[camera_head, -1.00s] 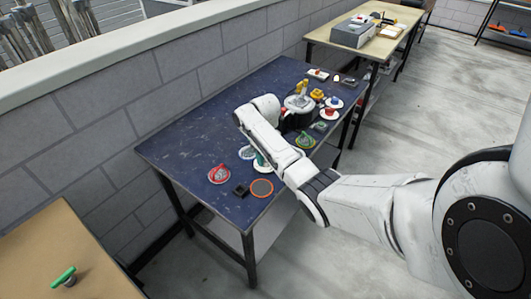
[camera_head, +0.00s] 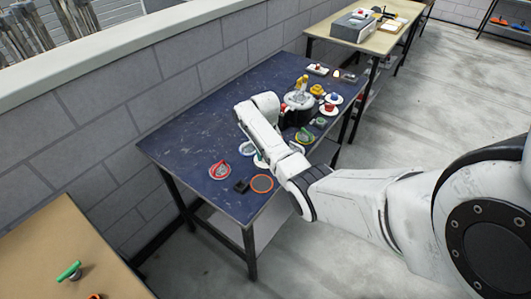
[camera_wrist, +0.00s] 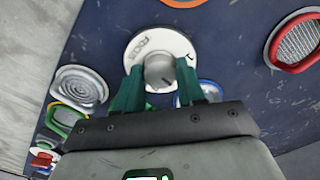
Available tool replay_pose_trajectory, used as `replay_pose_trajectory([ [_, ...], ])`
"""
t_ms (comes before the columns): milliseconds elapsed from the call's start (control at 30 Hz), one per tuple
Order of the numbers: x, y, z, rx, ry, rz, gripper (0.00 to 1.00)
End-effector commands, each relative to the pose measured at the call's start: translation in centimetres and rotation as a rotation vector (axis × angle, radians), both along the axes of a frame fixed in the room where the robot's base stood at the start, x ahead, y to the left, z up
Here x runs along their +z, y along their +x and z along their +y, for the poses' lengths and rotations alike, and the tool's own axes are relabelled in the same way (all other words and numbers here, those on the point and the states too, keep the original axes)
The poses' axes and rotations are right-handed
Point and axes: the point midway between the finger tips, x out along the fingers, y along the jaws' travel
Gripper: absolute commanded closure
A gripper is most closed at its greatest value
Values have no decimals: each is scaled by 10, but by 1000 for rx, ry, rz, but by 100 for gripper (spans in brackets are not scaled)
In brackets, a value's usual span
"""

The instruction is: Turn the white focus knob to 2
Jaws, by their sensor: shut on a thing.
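The white focus dial (camera_wrist: 143,43) lies on the dark blue table in the wrist view, with "FOCUS" printed on its face. Its round grey-white knob (camera_wrist: 158,69) stands at the middle. My gripper (camera_wrist: 160,77) has its two green fingers on either side of the knob and is shut on it. A dark mark shows at the dial's right edge, but I cannot read it surely. The fingers and gripper body hide the dial's lower part, so the knob's setting cannot be told. In the head view my arm mostly covers the dial.
A red-rimmed mesh disc (camera_wrist: 297,41) and an orange ring (camera_wrist: 185,2) lie near the dial. A grey ribbed disc (camera_wrist: 80,88) and a blue-rimmed disc (camera_wrist: 209,91) are close beside my fingers. More small controls crowd the far end of the blue table (camera_head: 200,130).

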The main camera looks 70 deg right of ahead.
Motion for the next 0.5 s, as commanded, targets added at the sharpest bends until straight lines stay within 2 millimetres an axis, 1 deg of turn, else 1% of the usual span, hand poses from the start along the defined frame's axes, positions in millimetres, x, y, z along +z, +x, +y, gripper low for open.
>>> replay_pose_trajectory([
  [133, 1, 1, 0, 2, -2, -3, 92],
  [167, 1, 1, 0, 2, -2, -3, 60],
  [400, 1, 1, 0, 2, -1, -2, 37],
  [433, 0, 1, 0, 2, -1, -2, 36],
  [500, 0, 1, 0, 2, -1, -2, 36],
])
